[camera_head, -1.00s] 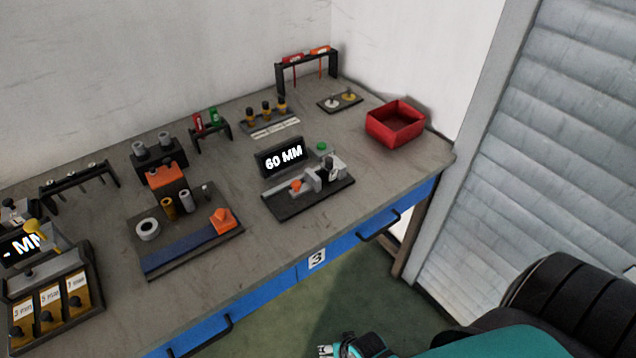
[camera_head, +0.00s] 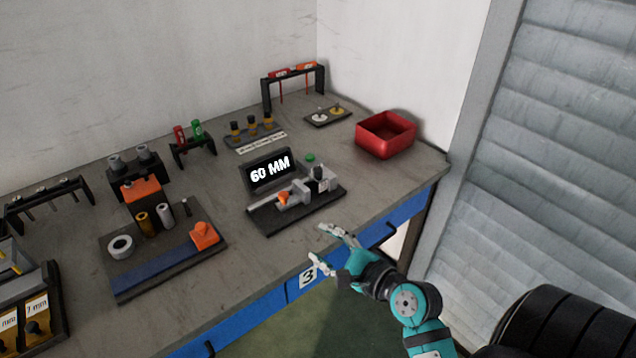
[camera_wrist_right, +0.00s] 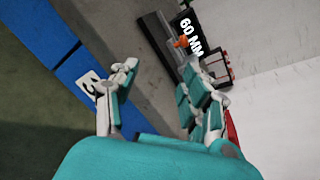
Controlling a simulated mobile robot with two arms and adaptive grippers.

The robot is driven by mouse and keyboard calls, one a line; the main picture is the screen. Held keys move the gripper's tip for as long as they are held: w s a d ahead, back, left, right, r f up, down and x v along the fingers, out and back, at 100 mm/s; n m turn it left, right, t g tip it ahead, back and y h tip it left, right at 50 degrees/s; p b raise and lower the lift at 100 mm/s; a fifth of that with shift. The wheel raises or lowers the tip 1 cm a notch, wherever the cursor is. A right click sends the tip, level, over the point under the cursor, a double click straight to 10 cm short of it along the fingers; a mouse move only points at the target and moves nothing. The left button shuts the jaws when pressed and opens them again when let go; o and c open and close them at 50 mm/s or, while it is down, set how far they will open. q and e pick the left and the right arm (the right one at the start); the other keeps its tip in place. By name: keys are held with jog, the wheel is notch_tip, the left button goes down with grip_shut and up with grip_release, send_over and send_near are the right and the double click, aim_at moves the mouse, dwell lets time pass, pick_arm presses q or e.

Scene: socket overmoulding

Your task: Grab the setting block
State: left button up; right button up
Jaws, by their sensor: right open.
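I cannot tell for certain which piece is the setting block. Several small yellow-and-black pieces (camera_head: 252,128) stand in a labelled rack at the back of the bench, their labels too small to read. A dark gauge fixture (camera_head: 297,212) with a "60 MM" display (camera_head: 270,171) sits mid-bench, carrying grey blocks and an orange part (camera_head: 284,198). My right gripper (camera_head: 324,244) is open and empty at the bench's front edge, in front of the fixture and apart from it. In the right wrist view, its fingers (camera_wrist_right: 157,82) are spread, with the fixture beyond them. My left gripper is not in view.
A red bin (camera_head: 385,136) stands at the back right. A tray (camera_head: 160,278) with a ring, cylinders and an orange block lies left of the fixture. Small racks line the back. A box with "mm" labels (camera_head: 36,305) is at far left.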

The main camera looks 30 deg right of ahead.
jog(key=d+r+m+t+h, duration=0.35)
jog(key=d+m, duration=0.45)
jog(key=m, duration=0.3)
jog(key=p, duration=0.1)
send_near(320, 171)
jog(key=shift+g+h, duration=0.25)
jog(key=shift+h, duration=0.1)
jog(key=w, duration=0.2)
jog(key=w+r, duration=0.1)
jog(key=w, duration=0.5)
jog(key=w+d+f, duration=0.1)
jog(key=w, duration=0.1)
jog(key=shift+w, duration=0.1)
jog(key=shift+a+r, duration=0.1)
grip_shut()
